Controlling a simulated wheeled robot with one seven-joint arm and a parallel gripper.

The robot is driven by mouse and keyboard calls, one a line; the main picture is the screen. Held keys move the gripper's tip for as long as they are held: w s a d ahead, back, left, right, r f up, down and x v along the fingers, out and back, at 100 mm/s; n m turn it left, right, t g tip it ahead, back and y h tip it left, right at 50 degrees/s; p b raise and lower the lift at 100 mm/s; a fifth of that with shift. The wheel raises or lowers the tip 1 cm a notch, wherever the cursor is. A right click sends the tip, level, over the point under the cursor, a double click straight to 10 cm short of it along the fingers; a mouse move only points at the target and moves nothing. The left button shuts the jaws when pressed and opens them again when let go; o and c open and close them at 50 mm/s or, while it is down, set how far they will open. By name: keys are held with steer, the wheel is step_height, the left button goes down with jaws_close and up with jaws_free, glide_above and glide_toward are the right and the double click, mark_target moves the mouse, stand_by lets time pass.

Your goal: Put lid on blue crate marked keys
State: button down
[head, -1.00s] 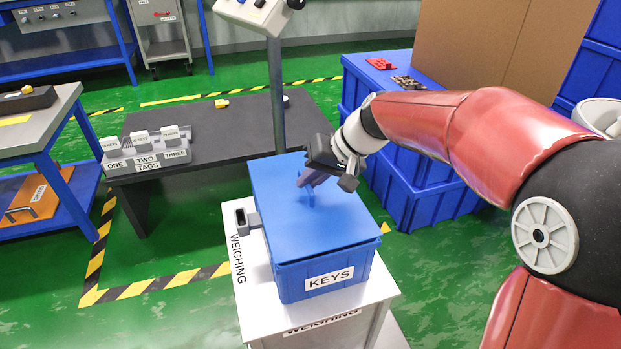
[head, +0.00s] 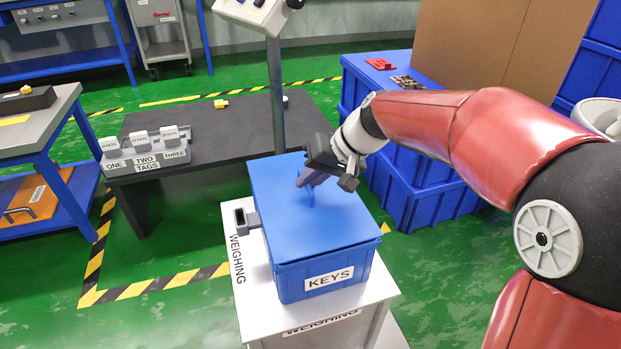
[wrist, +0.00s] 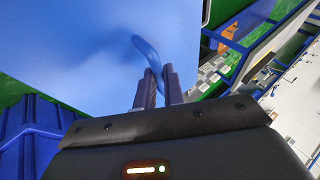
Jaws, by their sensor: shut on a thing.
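The blue crate marked KEYS (head: 327,282) stands on the white weighing stand. The blue lid (head: 278,213) lies over the crate's top, and its front edge sits close along the crate's rim. The lid also fills the upper part of the wrist view (wrist: 80,50). My gripper (head: 305,185) is above the lid's middle. In the wrist view its two fingers (wrist: 159,78) are shut on the lid's curved blue handle (wrist: 146,50). The lid's far edge and the crate's inside are hidden.
The weighing stand (head: 245,307) has a post rising behind the crate and a small grey part at its left. A dark table (head: 215,150) with tag holders (head: 145,150) stands behind left. Stacked blue crates (head: 425,190) stand at the right, under my arm.

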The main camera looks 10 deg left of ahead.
steer(key=shift+f+b, duration=0.55)
steer(key=shift+b, duration=0.15)
stand_by(0.6)
steer(key=c, duration=0.9)
jaws_free()
steer(key=shift+c, duration=0.2)
step_height(320, 180, up, 7)
steer(key=p, duration=0.5)
stand_by(0.5)
steer(key=s+d+f+m+t+h, duration=0.1)
steer(key=s+d+m+t+h, duration=0.1)
steer(key=s+d, duration=0.8)
steer(key=s+d+f+m+t+h, duration=0.1)
steer(key=s+d+m+t+h, duration=0.2)
steer(key=s+d, duration=0.7)
steer(key=d+h, duration=0.2)
steer(key=d, duration=0.6)
steer(key=shift+d, duration=0.2)
